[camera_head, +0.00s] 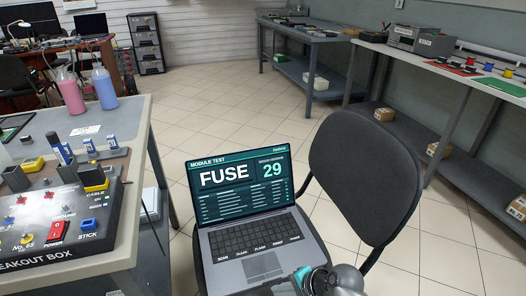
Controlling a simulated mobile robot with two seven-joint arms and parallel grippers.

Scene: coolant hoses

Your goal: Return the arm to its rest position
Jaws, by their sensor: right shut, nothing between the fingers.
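My right gripper (300,284) shows at the bottom edge of the head view, partly cut off, with part of my right arm beside it. It is shut and no object shows in it. It is in front of the lower right corner of an open laptop (243,242); I cannot tell whether it touches the laptop. My left gripper is out of view.
The laptop rests on a dark chair (366,172). At left, a table (141,170) carries a breakout box (62,222) and pink (70,92) and blue (104,87) bottles. Workbenches (305,34) stand along the right and back. Tiled floor (215,105) is open between.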

